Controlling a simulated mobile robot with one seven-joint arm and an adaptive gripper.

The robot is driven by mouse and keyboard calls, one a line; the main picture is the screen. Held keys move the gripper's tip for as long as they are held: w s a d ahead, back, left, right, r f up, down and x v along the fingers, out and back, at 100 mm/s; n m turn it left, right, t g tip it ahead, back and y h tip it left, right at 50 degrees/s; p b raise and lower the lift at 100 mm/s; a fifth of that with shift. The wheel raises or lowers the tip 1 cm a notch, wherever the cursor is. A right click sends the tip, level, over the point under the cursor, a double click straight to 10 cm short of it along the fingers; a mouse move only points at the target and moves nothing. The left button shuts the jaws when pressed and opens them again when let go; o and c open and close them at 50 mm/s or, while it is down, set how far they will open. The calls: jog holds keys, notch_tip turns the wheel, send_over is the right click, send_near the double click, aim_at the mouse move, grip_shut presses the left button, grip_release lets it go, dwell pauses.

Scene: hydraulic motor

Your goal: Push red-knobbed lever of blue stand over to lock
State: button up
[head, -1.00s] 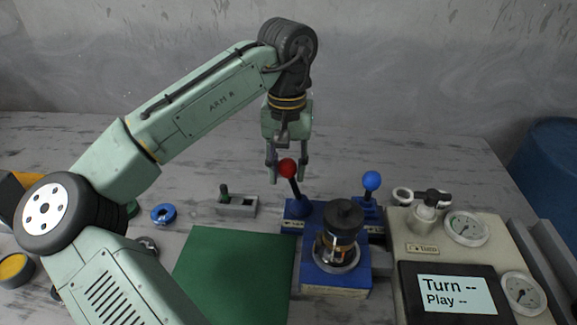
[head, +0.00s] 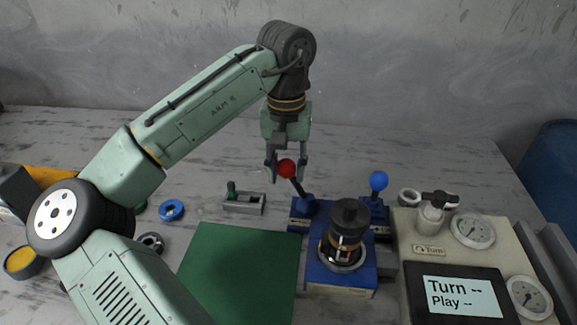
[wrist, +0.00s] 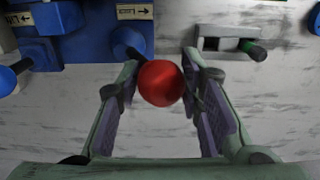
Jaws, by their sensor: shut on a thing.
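The blue stand (head: 311,273) holds an upright dark motor with a metal body (head: 349,218). At its back left, the red-knobbed lever (head: 297,185) leans left, its red knob (head: 287,169) at the top. My gripper (head: 287,177) points down and is shut on the red knob. In the wrist view the red knob (wrist: 160,83) sits between the fingers, and the lever's blue boot (wrist: 131,40) is beyond it. A second lever with a blue knob (head: 379,180) stands at the back right of the stand.
A grey fixture with a green handle (head: 243,203) stands left of the lever. A green mat (head: 240,270) lies in front. A beige panel with gauges (head: 431,250) and a display stands on the right. Bare table lies behind the stand.

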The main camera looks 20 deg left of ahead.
jog(key=shift+o, duration=0.2)
jog(key=shift+s+a+f, duration=0.15)
jog(key=shift+a+f, duration=0.25)
jog(key=shift+a, duration=0.15)
jog(key=shift+f, duration=0.1)
jog(key=o, duration=0.7)
jog(key=shift+a, duration=0.2)
jog(key=shift+d+r, duration=0.15)
jog(key=shift+r, duration=0.05)
jog(key=shift+r+p, duration=0.2)
jog(key=shift+p, duration=0.1)
notch_tip(320, 180, up, 6)
jog(key=p, duration=0.6)
jog(key=shift+f, duration=0.2)
jog(key=shift+f, duration=0.1)
